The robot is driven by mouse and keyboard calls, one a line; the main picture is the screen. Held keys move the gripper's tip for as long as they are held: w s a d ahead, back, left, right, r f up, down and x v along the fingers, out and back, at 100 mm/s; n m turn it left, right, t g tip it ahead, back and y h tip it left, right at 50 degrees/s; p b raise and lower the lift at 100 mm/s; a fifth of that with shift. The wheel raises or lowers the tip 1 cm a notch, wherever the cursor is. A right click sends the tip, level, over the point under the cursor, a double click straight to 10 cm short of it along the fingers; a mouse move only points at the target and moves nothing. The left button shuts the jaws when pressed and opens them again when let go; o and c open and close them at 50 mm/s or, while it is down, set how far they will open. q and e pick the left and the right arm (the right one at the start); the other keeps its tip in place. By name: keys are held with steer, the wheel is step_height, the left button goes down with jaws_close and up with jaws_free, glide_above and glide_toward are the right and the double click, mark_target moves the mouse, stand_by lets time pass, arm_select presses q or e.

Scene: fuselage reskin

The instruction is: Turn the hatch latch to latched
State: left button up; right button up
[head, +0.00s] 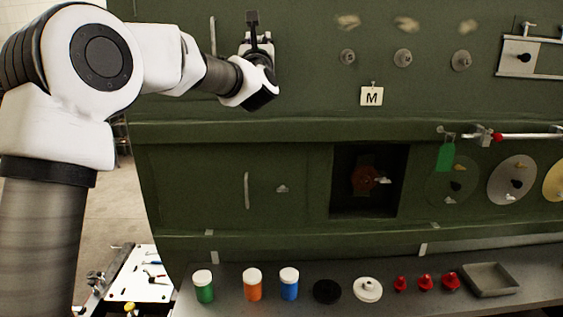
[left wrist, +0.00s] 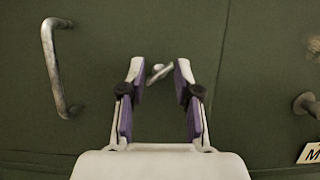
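In the left wrist view the hatch latch is a small pale metal lever (left wrist: 157,73) on the dark green panel, tilted with its right end higher. My left gripper (left wrist: 159,66) is open, with one fingertip on each side of the latch. I cannot tell whether the fingers touch it. In the head view my left gripper (head: 258,48) is in front of the upper green panel and hides this latch. My right gripper is not in view.
A vertical handle (left wrist: 55,68) stands left of the latch, and an M tag (head: 371,96) hangs to the right. Below are a second small latch (head: 282,188) and a dark opening (head: 347,200). A grey shelf (head: 230,300) holds several capped bottles and red parts.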

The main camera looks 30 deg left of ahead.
arm_select(q)
steer(key=f+b+v, duration=0.1)
steer(key=b+v, duration=0.4)
steer(key=v, duration=0.3)
steer(key=w+f+m+h, duration=0.1)
steer(key=f+m, duration=0.2)
steer(key=f, duration=0.3)
steer(key=w+d+f+m+g+h, duration=0.1)
steer(key=w+f+m+h, duration=0.1)
steer(key=f, duration=0.4)
steer(key=w+d+f+m+h, duration=0.1)
steer(key=w+f+m, duration=0.1)
steer(key=f+m, duration=0.2)
step_height(320, 180, down, 2)
steer(key=shift+f+m+g, duration=0.15)
steer(key=shift+m+g, duration=0.15)
step_height(320, 180, down, 17)
steer(key=s+d+m+g+h, duration=0.1)
steer(key=m+g+h, duration=0.1)
steer(key=m, duration=0.4)
steer(key=shift+d+m+h, duration=0.4)
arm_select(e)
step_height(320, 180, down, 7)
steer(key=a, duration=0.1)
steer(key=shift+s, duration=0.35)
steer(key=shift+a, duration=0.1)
